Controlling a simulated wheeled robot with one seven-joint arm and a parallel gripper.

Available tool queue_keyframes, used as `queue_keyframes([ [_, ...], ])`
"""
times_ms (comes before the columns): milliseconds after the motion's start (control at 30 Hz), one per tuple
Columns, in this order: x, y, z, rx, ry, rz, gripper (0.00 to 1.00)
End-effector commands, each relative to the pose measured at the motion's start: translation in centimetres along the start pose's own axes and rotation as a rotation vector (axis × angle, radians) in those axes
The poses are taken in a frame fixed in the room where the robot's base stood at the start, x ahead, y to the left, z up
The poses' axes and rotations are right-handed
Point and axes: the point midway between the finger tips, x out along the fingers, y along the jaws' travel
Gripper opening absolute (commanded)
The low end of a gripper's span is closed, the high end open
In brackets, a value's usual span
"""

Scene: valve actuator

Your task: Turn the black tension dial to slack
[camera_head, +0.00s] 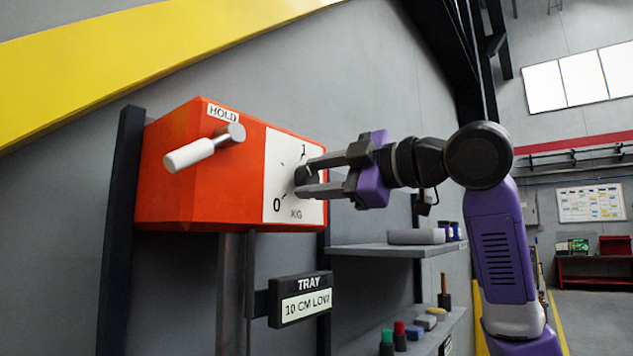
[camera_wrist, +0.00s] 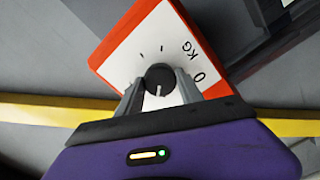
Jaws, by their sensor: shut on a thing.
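The black dial (camera_head: 301,176) sits on the white scale face (camera_head: 279,172) of an orange box (camera_head: 188,186). The face reads 0 at lower left, 1 at top and KG at the bottom. My gripper (camera_head: 309,176) reaches in from the right, its two fingers shut on the dial's sides. In the wrist view the dial (camera_wrist: 158,76) lies between the fingertips (camera_wrist: 159,84). Its white pointer mark there points down toward my gripper's body, not at the 0, which is to the right. My gripper hides part of the scale. I see no word "slack".
A white-handled lever (camera_head: 204,148) marked HOLD sticks out from the box's front left. A TRAY sign (camera_head: 300,299) hangs below. A shelf (camera_head: 385,250) with small items is under my gripper, and a lower shelf (camera_head: 458,318) holds several coloured pieces.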

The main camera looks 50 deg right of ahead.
Motion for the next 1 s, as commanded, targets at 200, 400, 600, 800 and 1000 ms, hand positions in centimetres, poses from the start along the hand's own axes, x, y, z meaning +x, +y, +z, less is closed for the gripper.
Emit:
queue_keyframes([
  [200, -0.04, -0.10, -0.07, -0.207, 0.002, 0.001, 0.03],
  [400, -0.04, -0.10, -0.06, -0.398, 0.001, 0.000, 0.03],
  [600, -0.04, -0.14, -0.03, -0.588, 0.001, -0.001, 0.03],
  [800, -0.03, -0.17, -0.05, -0.778, 0.003, -0.001, 0.03],
  [1000, -0.02, -0.23, 0.00, -0.968, 0.002, -0.003, 0.03],
])
